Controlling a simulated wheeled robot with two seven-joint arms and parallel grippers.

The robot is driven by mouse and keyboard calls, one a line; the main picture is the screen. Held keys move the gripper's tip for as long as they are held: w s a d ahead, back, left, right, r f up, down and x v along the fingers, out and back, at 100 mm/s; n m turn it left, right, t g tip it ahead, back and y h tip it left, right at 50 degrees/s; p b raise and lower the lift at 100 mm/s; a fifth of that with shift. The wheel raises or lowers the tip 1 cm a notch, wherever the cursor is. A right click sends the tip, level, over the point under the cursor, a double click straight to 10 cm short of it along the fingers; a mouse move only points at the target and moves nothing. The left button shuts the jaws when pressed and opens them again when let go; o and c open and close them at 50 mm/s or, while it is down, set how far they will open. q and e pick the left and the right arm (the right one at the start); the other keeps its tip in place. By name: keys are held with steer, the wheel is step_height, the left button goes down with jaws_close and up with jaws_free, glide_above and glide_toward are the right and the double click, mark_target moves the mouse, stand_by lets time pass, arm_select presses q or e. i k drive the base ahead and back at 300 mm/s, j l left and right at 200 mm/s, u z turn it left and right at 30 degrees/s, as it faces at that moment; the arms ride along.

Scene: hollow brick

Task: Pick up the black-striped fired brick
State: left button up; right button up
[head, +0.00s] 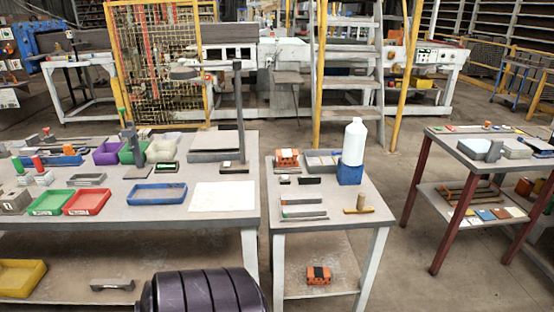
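An orange brick with a black band across it (318,275) lies on the lower shelf of the small middle table (335,232). It stands apart from other things there. A second orange brick (287,157) with a pale patch on top sits on the tabletop at the back left; its fine markings are too small to tell. Neither of my grippers is in view.
A white bottle (354,142) stands over a blue block (349,174) on the middle tabletop. The long left table (140,211) holds several trays and tools. A red-legged table (437,222) is at right. Floor (415,280) between the middle and right tables is clear.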

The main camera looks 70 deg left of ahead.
mark_target(316, 275)
steer(key=u, duration=1.8)
steer(key=i, duration=0.1)
